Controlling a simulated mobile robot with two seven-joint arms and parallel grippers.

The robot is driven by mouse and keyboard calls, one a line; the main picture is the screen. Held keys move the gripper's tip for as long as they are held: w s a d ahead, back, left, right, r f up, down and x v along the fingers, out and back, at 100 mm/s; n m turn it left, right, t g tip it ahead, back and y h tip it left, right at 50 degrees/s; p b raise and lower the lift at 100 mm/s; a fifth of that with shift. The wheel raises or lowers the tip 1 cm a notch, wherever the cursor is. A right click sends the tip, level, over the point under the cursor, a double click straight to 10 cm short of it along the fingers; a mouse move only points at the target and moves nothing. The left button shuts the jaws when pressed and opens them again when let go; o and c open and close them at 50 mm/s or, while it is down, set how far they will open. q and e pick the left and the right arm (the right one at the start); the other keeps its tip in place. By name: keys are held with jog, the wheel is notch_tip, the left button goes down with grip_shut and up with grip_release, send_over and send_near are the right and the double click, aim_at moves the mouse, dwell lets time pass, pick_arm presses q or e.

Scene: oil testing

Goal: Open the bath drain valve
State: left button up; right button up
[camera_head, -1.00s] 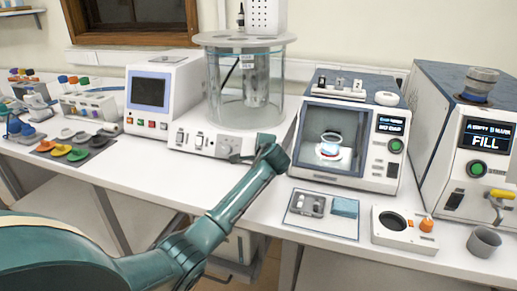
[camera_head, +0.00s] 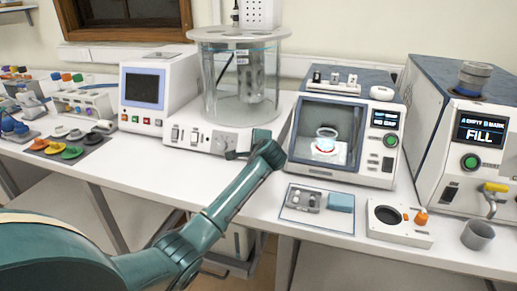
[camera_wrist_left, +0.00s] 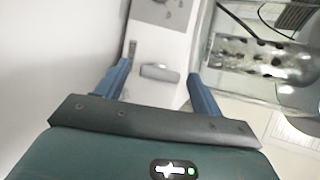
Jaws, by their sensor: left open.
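The glass bath (camera_head: 222,85) stands on a white base (camera_head: 181,151) with switches and a grey panel on its front. My left gripper (camera_head: 236,155) is at the right part of this base front; its fingers are small and partly hidden there. In the left wrist view the gripper (camera_wrist_left: 159,70) is open. A short grey bar handle (camera_wrist_left: 160,72), probably the drain valve's, shows between its fingertips, with a gap on each side. I cannot tell how deep the fingers reach around it. My arm hides the handle in the head view. My right gripper is not in view.
A white tester with a blue screen (camera_head: 145,87) is left of the bath. A glass-fronted instrument (camera_head: 341,135) stands close on the right, with a tray (camera_head: 288,213) before it. Bare table (camera_head: 160,181) lies in front of the base.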

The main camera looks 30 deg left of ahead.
pick_arm(q)
jog(key=v, duration=1.2)
jog(key=shift+d, duration=0.2)
